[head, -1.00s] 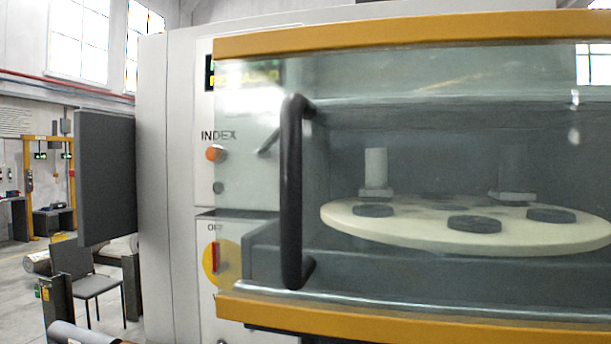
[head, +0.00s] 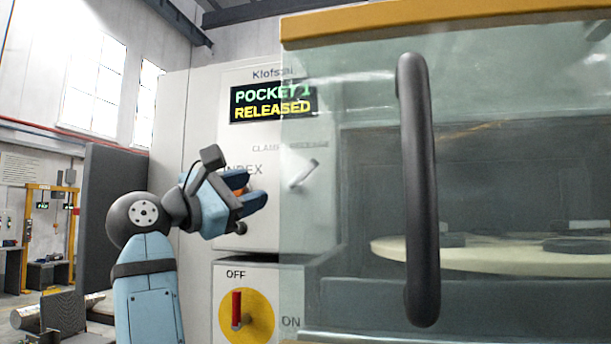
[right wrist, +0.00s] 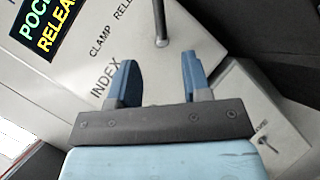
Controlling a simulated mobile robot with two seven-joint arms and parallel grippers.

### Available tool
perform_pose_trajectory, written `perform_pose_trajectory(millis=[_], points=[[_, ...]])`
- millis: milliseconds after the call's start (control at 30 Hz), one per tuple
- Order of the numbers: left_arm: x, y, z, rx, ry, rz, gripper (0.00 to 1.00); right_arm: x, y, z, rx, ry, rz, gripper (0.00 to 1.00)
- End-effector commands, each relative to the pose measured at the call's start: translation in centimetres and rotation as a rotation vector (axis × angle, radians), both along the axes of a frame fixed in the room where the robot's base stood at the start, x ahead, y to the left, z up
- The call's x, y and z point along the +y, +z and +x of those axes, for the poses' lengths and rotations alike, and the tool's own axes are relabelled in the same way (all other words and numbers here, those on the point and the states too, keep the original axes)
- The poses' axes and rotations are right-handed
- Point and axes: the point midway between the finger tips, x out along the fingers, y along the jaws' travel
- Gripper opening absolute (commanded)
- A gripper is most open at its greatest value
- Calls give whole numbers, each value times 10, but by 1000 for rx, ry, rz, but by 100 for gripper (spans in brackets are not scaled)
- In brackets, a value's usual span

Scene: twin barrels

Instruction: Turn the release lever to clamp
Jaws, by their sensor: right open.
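The release lever (head: 303,173) is a small grey lever on the pale machine panel, under a CLAMP RELEASE label. In the head view it shows through the edge of the glass door and slants up to the right. In the right wrist view the lever (right wrist: 161,22) is a grey rod beyond the fingers. My right gripper (head: 252,190) is open and empty, left of the lever and apart from it, in front of the INDEX label. Its blue fingers (right wrist: 160,62) stand apart in the right wrist view. My left gripper is not in view.
The display (head: 272,102) reads POCKET 1 RELEASED. A red switch (head: 236,309) on a yellow disc is below, by OFF and ON. The glass door's black handle (head: 420,190) stands right of the lever. A pale turntable (head: 400,250) shows behind the glass.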

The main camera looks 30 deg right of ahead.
Motion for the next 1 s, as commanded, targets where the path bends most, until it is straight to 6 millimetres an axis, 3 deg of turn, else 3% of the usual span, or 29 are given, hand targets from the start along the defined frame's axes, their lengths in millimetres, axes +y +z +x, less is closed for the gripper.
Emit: perform_pose_trajectory(millis=[267,700,1000], points=[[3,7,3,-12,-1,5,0,-21,15,-1,-26,10,33,44],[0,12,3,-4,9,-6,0,-106,39,12,-23,9,31,44],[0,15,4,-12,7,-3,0,-130,45,16,-23,10,31,44]])
